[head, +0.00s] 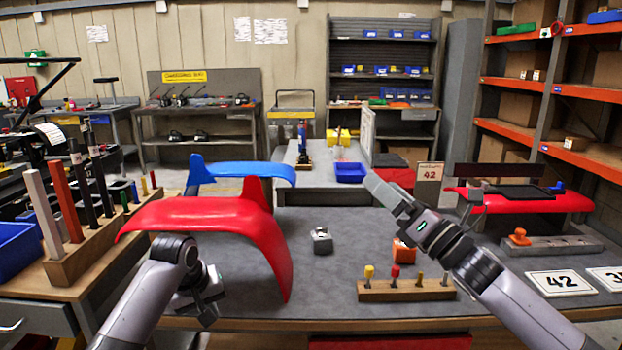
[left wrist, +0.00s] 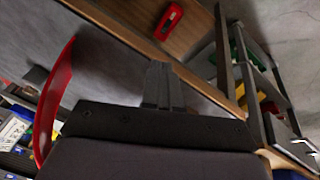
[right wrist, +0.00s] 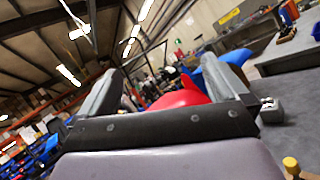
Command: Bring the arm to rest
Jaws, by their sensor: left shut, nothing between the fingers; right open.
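My right gripper (head: 388,198) is raised above the grey workbench in the head view, pointing up and to the left. In the right wrist view its two fingers (right wrist: 160,85) stand wide apart with nothing held between them. My left gripper (head: 207,312) hangs low at the bench's front left, below the red curved panel, partly hidden by its own wrist. In the left wrist view its fingers (left wrist: 160,85) are together and empty.
The red panel (head: 215,213) arches beside my left arm. A wooden block with small-handled tools (head: 405,292), an orange block (head: 403,252) and a grey metal block (head: 321,241) sit on the workbench (head: 340,215). Number 42 plates (head: 562,283) lie right. The bench's middle has free room.

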